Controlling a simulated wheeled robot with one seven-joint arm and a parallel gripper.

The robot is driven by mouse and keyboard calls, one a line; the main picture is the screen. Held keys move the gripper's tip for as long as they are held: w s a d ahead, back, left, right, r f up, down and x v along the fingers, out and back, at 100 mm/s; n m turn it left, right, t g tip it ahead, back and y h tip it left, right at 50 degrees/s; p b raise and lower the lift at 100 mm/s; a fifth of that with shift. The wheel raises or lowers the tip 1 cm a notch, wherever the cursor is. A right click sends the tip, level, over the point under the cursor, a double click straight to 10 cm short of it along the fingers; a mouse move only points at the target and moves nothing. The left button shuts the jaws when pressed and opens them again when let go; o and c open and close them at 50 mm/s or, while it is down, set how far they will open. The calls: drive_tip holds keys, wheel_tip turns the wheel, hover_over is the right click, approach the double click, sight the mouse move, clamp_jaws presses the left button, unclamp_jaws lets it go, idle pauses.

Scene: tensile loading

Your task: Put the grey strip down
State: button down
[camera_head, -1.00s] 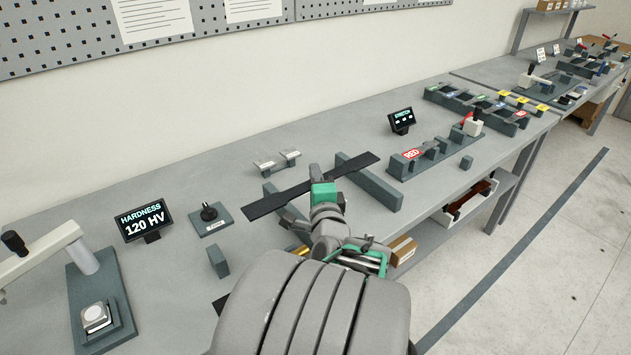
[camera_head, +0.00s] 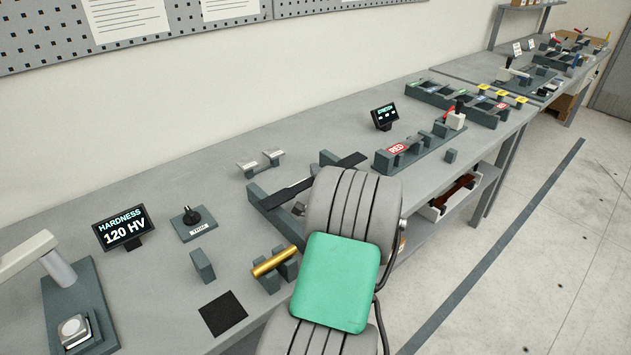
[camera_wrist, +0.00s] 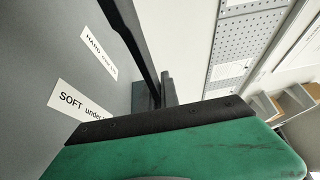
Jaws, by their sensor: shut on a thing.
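The long dark grey strip (camera_head: 288,192) lies level across two dark rails, the left rail (camera_head: 279,221) and the right rail (camera_head: 326,158). I cannot tell whether it rests on them or hangs just above. My arm hides the strip's middle and my gripper in the head view. In the wrist view my gripper (camera_wrist: 165,122) shows a green finger with a dark pad. It is shut on the strip, of which a narrow dark length (camera_wrist: 133,38) runs up and left; the grasp itself is not clear.
Signs marked HARD (camera_wrist: 97,50) and SOFT (camera_wrist: 82,108) are close by. A brass cylinder (camera_head: 274,262) lies on a cradle, near a black square (camera_head: 223,313). A knob box (camera_head: 193,221), hardness display (camera_head: 124,228) and red-labelled fixture (camera_head: 397,150) stand around.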

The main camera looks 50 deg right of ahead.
drive_tip(key=shift+f, duration=1.15)
drive_tip(key=c, duration=1.6)
unclamp_jaws()
drive_tip(key=shift+f, duration=0.1)
drive_tip(key=b+v, duration=0.2)
drive_tip(key=v, duration=0.9)
drive_tip(key=shift+s+a+b, duration=0.15)
drive_tip(key=shift+s+b, duration=0.1)
drive_tip(key=shift+b, duration=0.1)
drive_tip(key=shift+s+a, duration=0.2)
drive_tip(key=shift+a, duration=0.05)
drive_tip(key=shift+r, duration=0.25)
